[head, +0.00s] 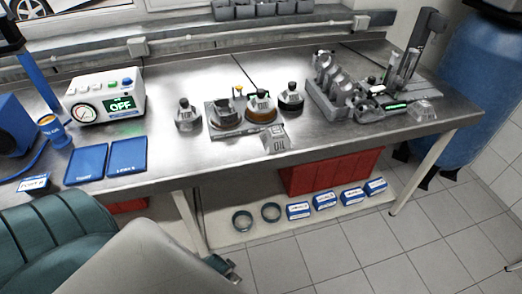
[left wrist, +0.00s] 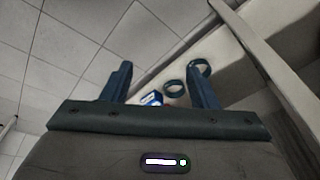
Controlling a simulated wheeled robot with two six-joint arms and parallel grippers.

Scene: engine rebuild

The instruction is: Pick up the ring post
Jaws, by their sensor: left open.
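I cannot tell for sure which thing is the ring post. Several dark-topped pieces stand on the steel bench in the head view, among them a grey one (head: 188,118), one with an amber base (head: 261,108) and a dark one (head: 291,98). Two dark rings, a left one (head: 242,220) and a right one (head: 271,212), lie on the low shelf. They also show in the left wrist view, one (left wrist: 173,89) between my fingers and one (left wrist: 207,66) behind the right finger. My left gripper (head: 224,268) is open and empty, low in front of the shelf; its fingers (left wrist: 160,88) show apart. My right gripper is out of view.
Several blue-and-white boxes (head: 299,211) line the low shelf (head: 225,238), with a red bin (head: 330,173) behind. The bench (head: 350,140) overhangs them, with a leg (head: 412,187) at the right. Floor tiles (head: 330,262) in front are clear.

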